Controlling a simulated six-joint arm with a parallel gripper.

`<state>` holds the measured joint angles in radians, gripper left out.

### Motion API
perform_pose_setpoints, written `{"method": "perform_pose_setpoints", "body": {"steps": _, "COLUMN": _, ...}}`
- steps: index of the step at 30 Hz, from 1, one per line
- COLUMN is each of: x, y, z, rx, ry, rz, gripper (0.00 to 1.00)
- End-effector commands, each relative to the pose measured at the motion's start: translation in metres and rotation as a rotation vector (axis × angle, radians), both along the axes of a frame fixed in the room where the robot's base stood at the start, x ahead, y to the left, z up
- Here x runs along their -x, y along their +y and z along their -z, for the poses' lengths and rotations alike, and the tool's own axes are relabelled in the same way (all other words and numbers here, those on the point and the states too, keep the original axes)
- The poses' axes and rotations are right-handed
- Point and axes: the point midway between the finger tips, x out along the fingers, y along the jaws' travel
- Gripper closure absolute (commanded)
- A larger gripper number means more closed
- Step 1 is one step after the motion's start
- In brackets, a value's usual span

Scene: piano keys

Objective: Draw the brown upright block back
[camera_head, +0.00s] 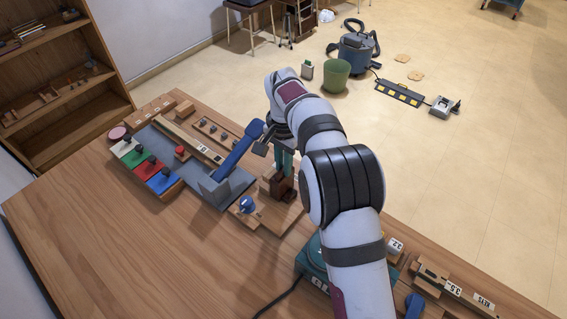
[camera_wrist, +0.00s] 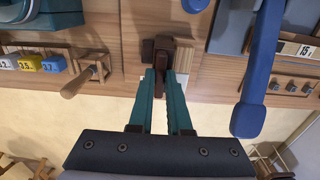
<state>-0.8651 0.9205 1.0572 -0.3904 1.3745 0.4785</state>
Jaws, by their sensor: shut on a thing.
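The brown upright block (camera_head: 276,184) stands on a light wooden base (camera_head: 275,211) near the far edge of the table. In the wrist view the dark brown block (camera_wrist: 160,46) shows between the tips of my gripper. My gripper (camera_wrist: 164,70) has teal fingers, which reach down and are shut on the block. In the head view my gripper (camera_head: 283,172) is partly hidden by my arm. The block's lower part is hard to make out.
A blue lever (camera_head: 235,152) rises close left of my gripper; it also shows in the wrist view (camera_wrist: 258,75). A blue knob (camera_head: 247,204) sits nearby. Coloured keys (camera_head: 146,166) lie further left. A wooden handle (camera_wrist: 77,84) projects in the wrist view. The table front (camera_head: 130,255) is clear.

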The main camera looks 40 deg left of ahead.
Motion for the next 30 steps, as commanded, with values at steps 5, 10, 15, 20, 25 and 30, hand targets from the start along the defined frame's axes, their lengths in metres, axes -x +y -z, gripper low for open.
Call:
{"method": "perform_pose_setpoints", "body": {"steps": 5, "x": 0.000, "y": 0.000, "z": -0.001, "rx": -0.001, "ry": -0.001, "rz": 0.000, "gripper": 1.00}}
{"method": "perform_pose_setpoints", "body": {"steps": 10, "x": 0.000, "y": 0.000, "z": -0.001, "rx": -0.001, "ry": -0.001, "rz": 0.000, "gripper": 1.00}}
{"method": "perform_pose_setpoints", "body": {"steps": 15, "x": 0.000, "y": 0.000, "z": -0.001, "rx": -0.002, "ry": -0.001, "rz": 0.000, "gripper": 1.00}}
{"method": "perform_pose_setpoints", "body": {"steps": 20, "x": 0.000, "y": 0.000, "z": -0.001, "rx": -0.002, "ry": -0.001, "rz": 0.000, "gripper": 1.00}}
{"method": "perform_pose_setpoints", "body": {"steps": 25, "x": -0.002, "y": -0.020, "z": -0.002, "rx": 0.000, "ry": 0.000, "rz": 0.001, "gripper": 1.00}}
{"method": "perform_pose_setpoints", "body": {"steps": 30, "x": -0.001, "y": -0.038, "z": -0.001, "rx": -0.001, "ry": -0.001, "rz": -0.002, "gripper": 1.00}}
